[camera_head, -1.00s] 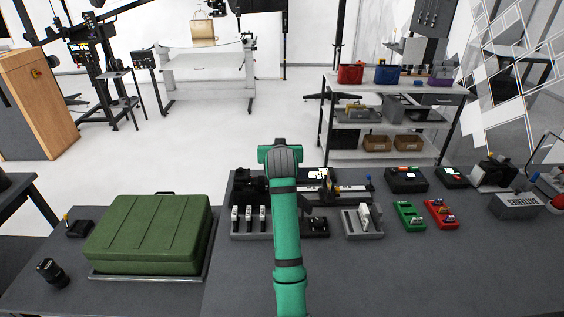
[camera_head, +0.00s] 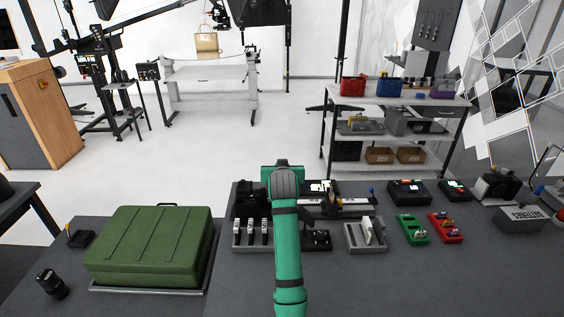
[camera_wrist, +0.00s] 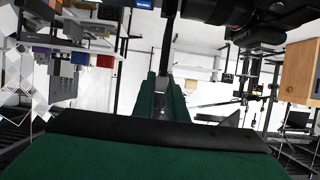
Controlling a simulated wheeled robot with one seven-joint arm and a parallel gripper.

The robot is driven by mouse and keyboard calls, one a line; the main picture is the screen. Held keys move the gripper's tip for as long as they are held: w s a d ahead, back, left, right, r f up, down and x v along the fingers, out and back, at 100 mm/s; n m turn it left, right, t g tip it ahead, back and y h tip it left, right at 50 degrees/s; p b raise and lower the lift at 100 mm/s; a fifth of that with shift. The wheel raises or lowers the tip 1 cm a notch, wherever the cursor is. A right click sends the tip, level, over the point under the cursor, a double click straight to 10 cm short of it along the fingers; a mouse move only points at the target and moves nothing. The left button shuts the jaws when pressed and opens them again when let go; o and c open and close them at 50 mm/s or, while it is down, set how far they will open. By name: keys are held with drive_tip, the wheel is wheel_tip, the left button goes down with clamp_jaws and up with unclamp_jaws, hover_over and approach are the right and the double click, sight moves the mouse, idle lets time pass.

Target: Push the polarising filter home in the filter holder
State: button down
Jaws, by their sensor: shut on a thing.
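My gripper (camera_wrist: 162,88) shows in the wrist view with its green fingers shut on a thin dark upright piece (camera_wrist: 169,45). The piece appears to be the polarising filter, but its face is not clear. A large dark body (camera_wrist: 235,12) fills the top of that view close by. In the head view my green arm hides the gripper and the spot where it works. A dark device with a rail (camera_head: 350,202) shows just right of my arm, and a black part (camera_head: 249,192) to its left. I cannot make out the filter holder or how deep the filter sits.
A grey rack (camera_head: 240,240) with upright white-topped pieces stands left of my arm. A grey slotted stand (camera_head: 366,235), a green tray (camera_head: 411,229) and a red tray (camera_head: 446,228) stand right. A green case (camera_head: 150,247) lies far left. The front right tabletop is clear.

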drive_tip(key=shift+f, duration=1.15)
drive_tip(key=shift+f, duration=3.1)
idle(0.7)
drive_tip(key=c, duration=1.7)
unclamp_jaws()
drive_tip(key=v, duration=1)
drive_tip(key=shift+s+r, duration=0.15)
drive_tip(key=shift+s, duration=0.2)
drive_tip(key=shift+d, duration=0.1)
